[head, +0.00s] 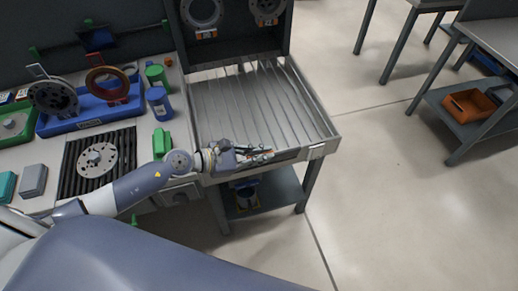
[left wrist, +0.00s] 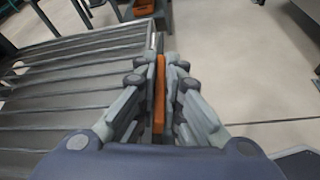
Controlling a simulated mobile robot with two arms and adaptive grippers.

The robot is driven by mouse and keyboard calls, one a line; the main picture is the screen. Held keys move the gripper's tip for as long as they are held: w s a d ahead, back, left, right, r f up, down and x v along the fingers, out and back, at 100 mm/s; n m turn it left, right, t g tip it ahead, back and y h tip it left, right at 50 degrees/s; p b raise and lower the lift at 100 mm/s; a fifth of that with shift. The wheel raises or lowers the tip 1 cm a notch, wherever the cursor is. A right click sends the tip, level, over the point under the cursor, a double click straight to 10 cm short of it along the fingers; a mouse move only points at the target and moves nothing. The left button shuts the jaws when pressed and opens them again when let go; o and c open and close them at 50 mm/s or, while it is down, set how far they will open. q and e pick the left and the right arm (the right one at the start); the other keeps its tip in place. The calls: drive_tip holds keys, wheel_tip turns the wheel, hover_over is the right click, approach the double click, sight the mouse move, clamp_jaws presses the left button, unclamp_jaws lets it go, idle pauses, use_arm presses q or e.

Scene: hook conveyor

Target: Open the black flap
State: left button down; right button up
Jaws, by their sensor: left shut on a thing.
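My left gripper (head: 262,156) is at the front edge of the grey slatted metal bed (head: 215,105). In the left wrist view my left gripper (left wrist: 160,78) is shut on a narrow orange bar (left wrist: 159,95) that runs lengthwise between its fingers. The bar lies beside the edge of the slatted bed; I cannot tell what it is fixed to. I cannot clearly make out a black flap; a dark upright panel (head: 235,52) stands behind the bed. My right gripper is not in view.
Left of the bed, a bench holds a blue rack (head: 112,113) with round parts, a blue canister (head: 159,103) and a green one (head: 156,75). A shelf (head: 275,190) is under the bed. Floor (head: 400,200) to the right is clear up to another table.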

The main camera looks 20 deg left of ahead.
use_arm(q)
drive_tip(key=s+d+f+m+t+y+b, duration=0.1)
drive_tip(key=s+d+f+m+t+b, duration=0.2)
drive_tip(key=s+f+m+t+b, duration=0.2)
drive_tip(key=shift+s+d+f+m+b, duration=0.3)
drive_tip(key=shift+f+m+b, duration=0.45)
drive_tip(key=shift+m+b, duration=0.75)
drive_tip(key=shift+m, duration=0.4)
drive_tip(key=shift+p, duration=0.3)
